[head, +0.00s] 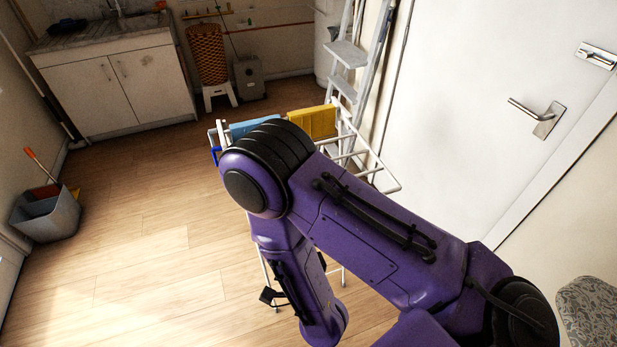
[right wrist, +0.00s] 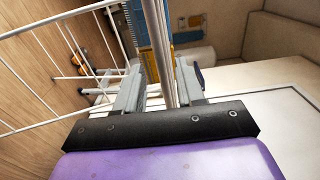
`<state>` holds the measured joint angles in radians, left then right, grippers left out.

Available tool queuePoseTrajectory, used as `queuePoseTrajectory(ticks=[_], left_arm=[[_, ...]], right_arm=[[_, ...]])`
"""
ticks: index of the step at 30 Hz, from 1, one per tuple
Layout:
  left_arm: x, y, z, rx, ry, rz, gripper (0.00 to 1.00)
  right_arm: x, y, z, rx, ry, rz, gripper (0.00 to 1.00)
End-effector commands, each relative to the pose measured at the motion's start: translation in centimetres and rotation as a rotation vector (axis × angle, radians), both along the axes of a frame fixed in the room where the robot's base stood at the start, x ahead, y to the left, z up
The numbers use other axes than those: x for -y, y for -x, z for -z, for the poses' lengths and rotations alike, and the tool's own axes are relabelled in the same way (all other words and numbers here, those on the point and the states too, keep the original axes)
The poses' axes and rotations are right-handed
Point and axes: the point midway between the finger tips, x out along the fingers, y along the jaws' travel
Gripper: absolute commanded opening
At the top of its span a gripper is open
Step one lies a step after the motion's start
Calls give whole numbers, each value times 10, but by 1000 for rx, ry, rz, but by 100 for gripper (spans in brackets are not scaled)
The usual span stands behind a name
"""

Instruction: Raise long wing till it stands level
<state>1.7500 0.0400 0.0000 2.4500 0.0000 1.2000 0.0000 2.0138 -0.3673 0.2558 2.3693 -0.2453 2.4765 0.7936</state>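A white wire drying rack (head: 376,157) stands on the floor behind my purple right arm, which hides much of it. A blue cloth (head: 253,127) and a yellow cloth (head: 312,122) hang on it. I cannot tell the long wing apart in the head view. In the right wrist view, white rack wires (right wrist: 42,72) run down the left side. My right gripper (right wrist: 160,82) has its two fingers apart on either side of a grey metal tube (right wrist: 162,40), with some gap showing. Whether a finger touches the tube is unclear. My left gripper is out of view.
A white door (head: 490,110) and a stepladder (head: 345,75) are close on the right. A grey bucket (head: 45,214) stands at left, and a sink cabinet (head: 120,88) at the back. A patterned surface (head: 590,310) shows at bottom right.

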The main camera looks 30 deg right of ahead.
Motion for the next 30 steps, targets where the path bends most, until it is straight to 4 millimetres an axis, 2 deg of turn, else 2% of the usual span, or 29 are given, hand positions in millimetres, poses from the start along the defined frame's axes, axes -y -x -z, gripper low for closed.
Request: queuePoseTrajectory(ticks=[21,30], left_arm=[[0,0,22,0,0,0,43],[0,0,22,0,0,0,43]], right_arm=[[-11,50,1,-1,0,1,38],[-12,54,0,-2,0,2,38]])
